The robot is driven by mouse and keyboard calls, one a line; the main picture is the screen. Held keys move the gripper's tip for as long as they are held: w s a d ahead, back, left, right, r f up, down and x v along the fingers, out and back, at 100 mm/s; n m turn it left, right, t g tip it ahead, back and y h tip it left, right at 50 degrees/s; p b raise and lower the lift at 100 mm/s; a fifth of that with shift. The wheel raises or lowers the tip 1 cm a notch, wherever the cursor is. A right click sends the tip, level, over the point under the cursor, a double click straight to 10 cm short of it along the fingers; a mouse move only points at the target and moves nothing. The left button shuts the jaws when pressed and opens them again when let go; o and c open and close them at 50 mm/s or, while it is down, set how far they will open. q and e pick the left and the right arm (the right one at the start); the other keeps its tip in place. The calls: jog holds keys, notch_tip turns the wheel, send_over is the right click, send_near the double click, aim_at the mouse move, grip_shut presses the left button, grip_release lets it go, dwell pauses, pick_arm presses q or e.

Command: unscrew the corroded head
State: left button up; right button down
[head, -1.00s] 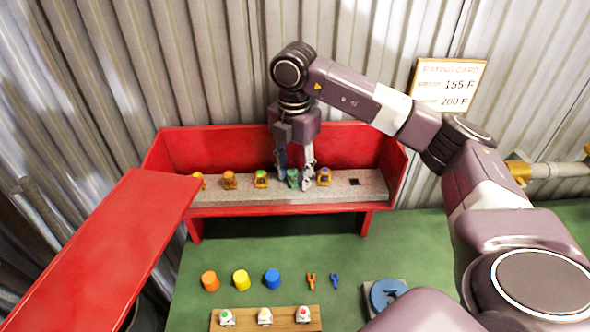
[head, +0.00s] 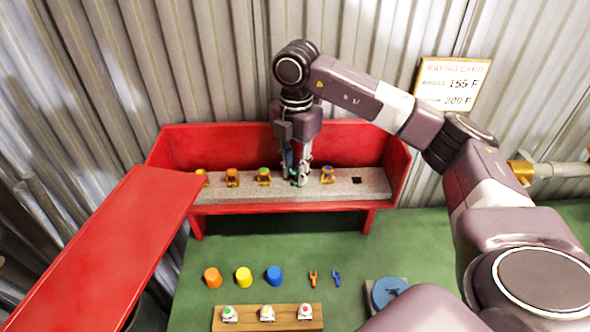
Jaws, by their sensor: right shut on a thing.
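A greenish, corroded-looking head (head: 294,181) sits in the row on the grey shelf top of the red cabinet. My right gripper (head: 300,179) points straight down over it and is shut on it, with its fingers hiding much of it. My left gripper is not in view.
A dark square hole (head: 357,180) is at the shelf's right end. On the green surface in front stand orange, yellow and blue caps (head: 274,276), two small forks (head: 314,279), a wooden rack (head: 285,325) with white-based heads, and a blue round item (head: 386,292). A rating card (head: 453,84) hangs behind.

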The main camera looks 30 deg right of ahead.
jog(key=n, duration=0.2)
jog(key=shift+s+f+n, duration=0.25)
jog(key=shift+n, duration=0.15)
jog(key=shift+s+n, duration=0.2)
jog(key=shift+n, duration=0.9)
jog(key=n+b, duration=0.1)
jog(key=n, duration=0.1)
jog(key=shift+n, duration=0.3)
jog(key=shift+d+n, duration=0.1)
jog(key=shift+n, duration=1)
jog(key=c, duration=2.4)
grip_release()
jog(key=shift+r, duration=0.1)
grip_shut()
jog(key=shift+r, duration=0.15)
